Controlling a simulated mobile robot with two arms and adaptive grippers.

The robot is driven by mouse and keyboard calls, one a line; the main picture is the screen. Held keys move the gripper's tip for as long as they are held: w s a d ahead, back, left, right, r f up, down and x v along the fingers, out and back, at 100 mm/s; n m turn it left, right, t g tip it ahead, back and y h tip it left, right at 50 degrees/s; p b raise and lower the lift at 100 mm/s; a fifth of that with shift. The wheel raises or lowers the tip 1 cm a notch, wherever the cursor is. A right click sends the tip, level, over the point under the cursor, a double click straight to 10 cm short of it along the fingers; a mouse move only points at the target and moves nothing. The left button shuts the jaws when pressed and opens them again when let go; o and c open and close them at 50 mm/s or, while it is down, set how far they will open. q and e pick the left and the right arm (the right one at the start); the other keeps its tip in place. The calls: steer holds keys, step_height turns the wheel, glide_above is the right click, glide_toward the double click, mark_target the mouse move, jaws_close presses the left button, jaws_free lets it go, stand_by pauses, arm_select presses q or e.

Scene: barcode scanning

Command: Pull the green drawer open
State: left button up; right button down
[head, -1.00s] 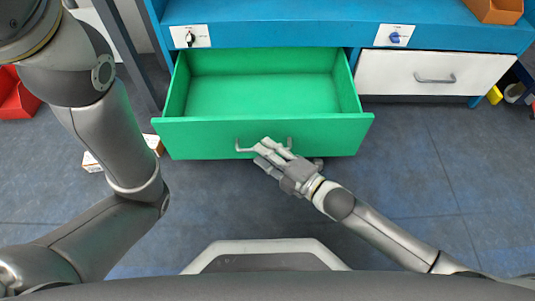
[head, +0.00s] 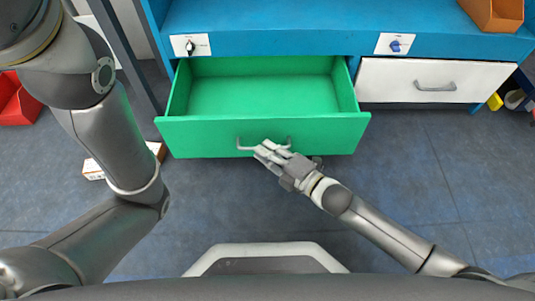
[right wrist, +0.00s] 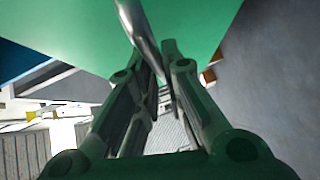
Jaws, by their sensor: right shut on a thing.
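The green drawer (head: 262,137) stands well open under the blue workbench in the head view, and its inside is empty. A grey bar handle (head: 246,146) crosses the middle of its front. My right gripper (head: 268,150) is at this handle, its fingers closed around the bar. In the right wrist view the handle (right wrist: 145,30) runs between the two fingers (right wrist: 155,65), with the green drawer front (right wrist: 205,22) behind. My left arm rises along the left of the head view, and its gripper is out of the picture.
A white drawer (head: 433,80) to the right is shut. Two switch plates (head: 190,45) sit on the blue bench (head: 290,25). A red bin (head: 15,100) and a small box (head: 95,169) are on the floor at left.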

steer(key=shift+w, duration=0.2)
steer(key=c, duration=1.5)
jaws_free()
steer(key=shift+s, duration=0.1)
steer(key=v, duration=1.2)
